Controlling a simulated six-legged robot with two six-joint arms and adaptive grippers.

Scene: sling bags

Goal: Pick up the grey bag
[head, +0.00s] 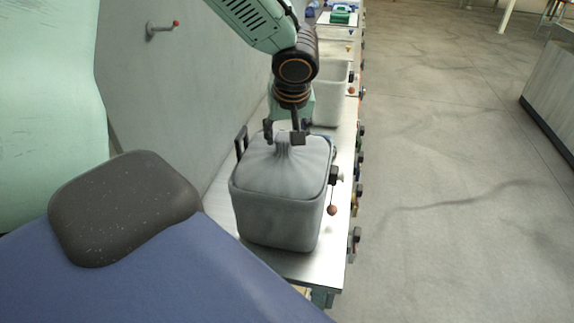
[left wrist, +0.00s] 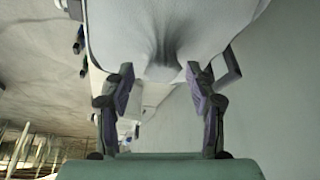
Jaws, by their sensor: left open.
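The grey bag (head: 285,170) stands upright on a metal bench, with a gathered neck at its top. It looks set in, or shaped like, a square grey bin; I cannot tell where one ends. My left gripper (head: 285,134) points down at the gathered neck, with one finger on each side. In the left wrist view the bag (left wrist: 170,25) fills the top, and its gathered part lies between and just beyond the open fingers of the left gripper (left wrist: 160,95). A clear gap shows between the fingers and the neck there. My right gripper is not in view.
The metal bench (head: 290,267) runs along the wall into the distance. Another pale bin (head: 330,92) stands behind the bag. Small knobs and hooks line the bench's right edge, one with an orange ball (head: 332,209). The floor (head: 450,150) to the right is clear.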

